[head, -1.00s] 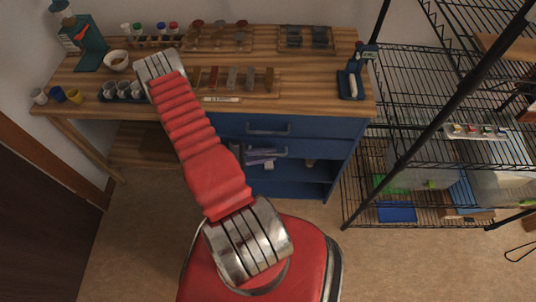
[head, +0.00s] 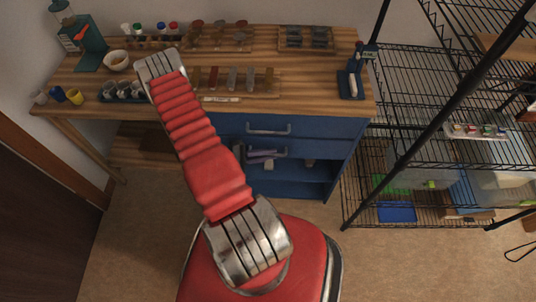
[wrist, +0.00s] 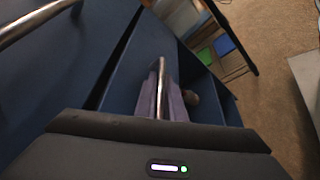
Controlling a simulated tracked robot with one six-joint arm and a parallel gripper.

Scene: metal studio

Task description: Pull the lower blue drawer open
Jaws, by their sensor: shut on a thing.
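The lower blue drawer (wrist: 122,85) is in the blue cabinet under the wooden bench. Its silver bar handle (wrist: 161,88) runs down to my gripper (wrist: 160,122) in the wrist view. I cannot tell whether the lower drawer stands out from the cabinet.
The upper drawer has its own bar handle (head: 268,131). A black wire rack (head: 440,120) stands right of the cabinet. The wooden bench (head: 300,70) holds cups, racks and tools. Floor in front is clear.

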